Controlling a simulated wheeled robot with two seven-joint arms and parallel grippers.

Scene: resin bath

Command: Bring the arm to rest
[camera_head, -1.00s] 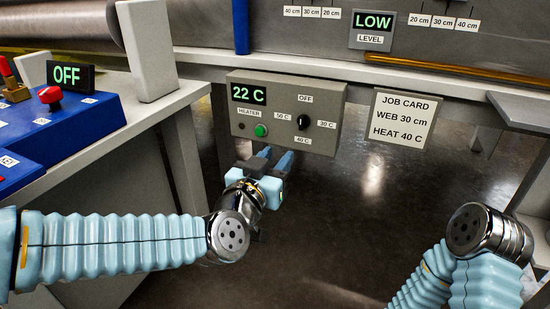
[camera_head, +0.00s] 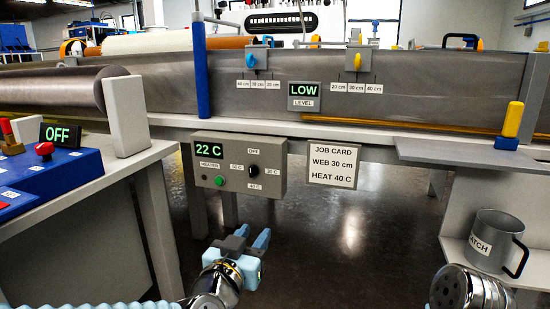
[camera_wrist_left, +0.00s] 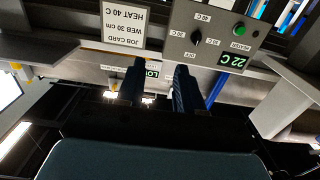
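My left gripper (camera_head: 254,238) is in the lower middle of the head view, below the grey heater box (camera_head: 202,186) and apart from it. Its two blue fingers stand apart with nothing between them, as the left wrist view (camera_wrist_left: 158,88) also shows. The heater box has a 22 C display (camera_head: 208,150), a green button (camera_head: 220,181) and a black dial (camera_head: 253,171); the dial's setting is too small to tell. The box appears upside down in the left wrist view (camera_wrist_left: 215,42). My right wrist is at the bottom right; its gripper is out of view.
A job card (camera_head: 333,166) reads WEB 30 cm, HEAT 40 C. The level display (camera_head: 304,90) reads LOW. A blue console (camera_head: 60,184) showing OFF is on the left. A grey jug (camera_head: 490,243) stands on a right-hand shelf. Open floor lies between the side benches.

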